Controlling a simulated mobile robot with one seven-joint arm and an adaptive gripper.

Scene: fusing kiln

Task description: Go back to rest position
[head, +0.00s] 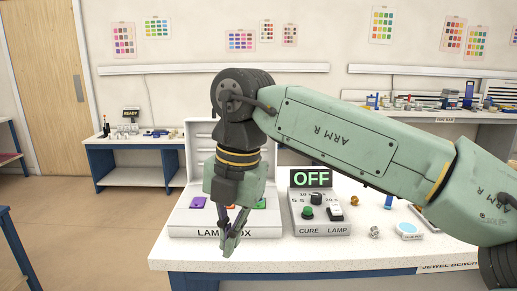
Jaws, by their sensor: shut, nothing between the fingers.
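My gripper (231,243) hangs from my arm, pointing down in front of the lamp box. Its fingers are together with nothing between them. The lamp box (189,222) is a light grey case on the white bench; my gripper covers part of it. Its grey panel (199,150) stands up at the back. Purple (197,202), orange and green (261,203) pieces show on the box around my gripper.
A control box marked CURE and LAMP (322,230) stands right of the lamp box; its display (311,178) reads OFF. Small items and a round blue pad (409,228) lie further right on the jewel bench (290,257). Another bench (135,143) stands behind left. Open floor (80,240) lies left.

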